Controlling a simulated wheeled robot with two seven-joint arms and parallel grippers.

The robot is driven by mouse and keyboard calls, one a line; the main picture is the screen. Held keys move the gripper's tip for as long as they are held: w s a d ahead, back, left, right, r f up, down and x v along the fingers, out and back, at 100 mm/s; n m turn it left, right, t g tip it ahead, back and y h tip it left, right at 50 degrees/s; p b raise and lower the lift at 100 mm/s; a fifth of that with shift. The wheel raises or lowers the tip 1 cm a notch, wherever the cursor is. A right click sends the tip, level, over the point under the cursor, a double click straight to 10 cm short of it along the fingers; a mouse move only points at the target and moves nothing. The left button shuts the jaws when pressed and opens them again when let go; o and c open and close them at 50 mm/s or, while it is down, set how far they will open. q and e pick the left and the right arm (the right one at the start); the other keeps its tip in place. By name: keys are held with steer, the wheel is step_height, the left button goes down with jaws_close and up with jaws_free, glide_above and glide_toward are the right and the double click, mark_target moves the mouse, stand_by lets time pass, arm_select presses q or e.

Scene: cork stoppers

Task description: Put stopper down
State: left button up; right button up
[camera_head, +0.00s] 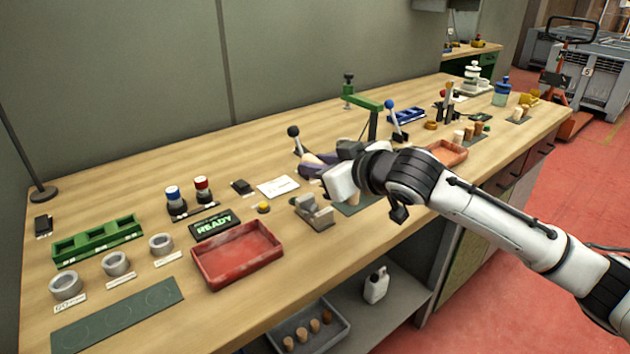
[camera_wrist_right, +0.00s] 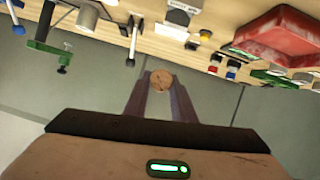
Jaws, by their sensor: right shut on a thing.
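A round cork stopper (camera_wrist_right: 161,80) shows end-on between the fingertips of my right gripper (camera_wrist_right: 161,88) in the right wrist view. The jaws are shut on it. In the head view my right gripper (camera_head: 314,164) is over the middle of the workbench, its fingers pointing left. The held cork is hard to make out there, and its height above the bench is unclear. A dark mat (camera_head: 362,203) lies partly hidden below my right wrist. My left gripper is not in view.
A red tray (camera_head: 237,255), a grey metal fixture (camera_head: 314,212) and a green rack (camera_head: 98,240) stand on the bench. Levers and a green press (camera_head: 364,103) rise behind my gripper. A lower-shelf tray (camera_head: 337,334) holds several corks. Bare wood (camera_head: 200,330) shows at front left.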

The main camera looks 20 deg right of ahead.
steer(key=shift+a+r, duration=0.1)
steer(key=shift+r, duration=0.65)
steer(key=s+d+r+m+h, duration=0.1)
steer(key=s+r+m+h, duration=0.25)
steer(key=s, duration=1.15)
steer(key=w+f+n+y, duration=0.1)
steer(key=w, duration=0.4)
steer(key=w+f+n+y, duration=0.1)
steer(key=w, duration=0.4)
steer(key=w+f+n+y, duration=0.1)
steer(key=w, duration=0.4)
steer(key=shift+a+f+n+y, duration=0.2)
steer(key=shift+a+n+y, duration=0.05)
steer(key=shift+a, duration=0.15)
steer(key=shift+f, duration=0.1)
step_height(320, 180, down, 9)
steer(key=shift+f, duration=0.2)
